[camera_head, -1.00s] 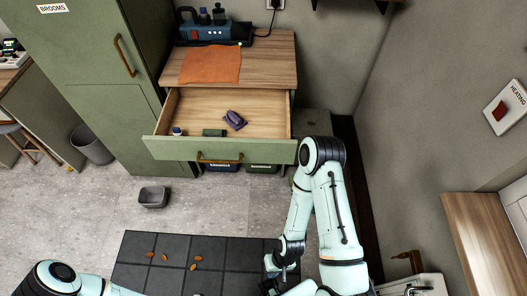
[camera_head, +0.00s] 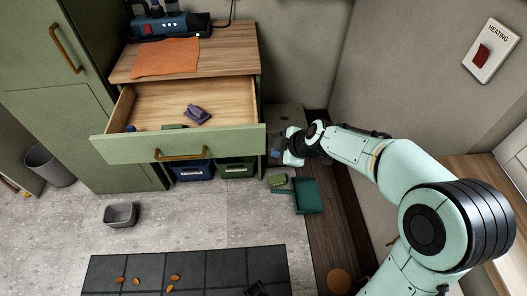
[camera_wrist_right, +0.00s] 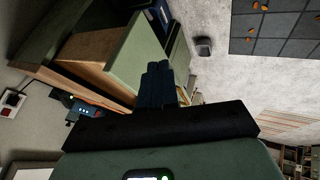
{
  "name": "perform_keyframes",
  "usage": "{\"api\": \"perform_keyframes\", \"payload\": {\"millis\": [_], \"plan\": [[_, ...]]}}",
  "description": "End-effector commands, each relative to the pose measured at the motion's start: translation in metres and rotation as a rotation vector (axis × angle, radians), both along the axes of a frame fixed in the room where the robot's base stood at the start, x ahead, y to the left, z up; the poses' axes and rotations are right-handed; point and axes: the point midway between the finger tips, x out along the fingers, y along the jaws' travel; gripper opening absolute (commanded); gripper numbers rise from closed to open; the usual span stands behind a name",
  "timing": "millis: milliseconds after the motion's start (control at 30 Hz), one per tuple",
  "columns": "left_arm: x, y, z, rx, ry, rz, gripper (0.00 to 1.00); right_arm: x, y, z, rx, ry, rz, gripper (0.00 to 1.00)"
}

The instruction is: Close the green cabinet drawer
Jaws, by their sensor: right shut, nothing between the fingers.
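The green cabinet drawer (camera_head: 180,146) stands pulled open in the head view, with a brass bar handle (camera_head: 181,154) on its front. Inside lie a purple object (camera_head: 197,112) and a small green item, partly hidden by the front. My right gripper (camera_head: 275,152) is just right of the drawer front's right end. In the right wrist view its dark fingers (camera_wrist_right: 160,72) are together and empty, beside the green drawer front (camera_wrist_right: 136,58); I cannot tell whether they touch it. A dark part at the bottom edge of the head view may be my left gripper (camera_head: 262,288).
An orange cloth (camera_head: 166,57) and a blue device (camera_head: 170,25) are on the cabinet top. Blue (camera_head: 193,170) and green (camera_head: 237,168) bins stand under the drawer. The wall is close on the right.

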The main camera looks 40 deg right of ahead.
Motion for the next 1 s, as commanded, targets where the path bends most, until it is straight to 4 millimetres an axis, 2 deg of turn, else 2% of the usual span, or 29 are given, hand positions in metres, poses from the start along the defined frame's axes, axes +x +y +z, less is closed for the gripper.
{"api": "perform_keyframes", "payload": {"millis": [67,167,600,800,1000], "plan": [[0.001,0.000,-0.002,0.001,-0.004,0.001,0.43,0.002,-0.001,0.003,-0.015,-0.009,0.015,0.00],[0.003,0.001,-0.003,0.003,-0.008,0.002,0.43,0.007,0.000,-0.004,-0.016,-0.008,0.017,0.00],[0.012,0.006,-0.011,0.016,-0.033,0.014,0.43,0.061,0.006,-0.077,-0.012,-0.007,0.020,0.00],[0.010,0.005,-0.009,0.013,-0.028,0.012,0.43,0.084,-0.011,-0.074,-0.015,-0.012,0.015,0.00],[0.010,0.004,-0.008,0.012,-0.027,0.010,0.43,0.093,-0.018,-0.074,-0.016,-0.010,0.015,0.00]]}}
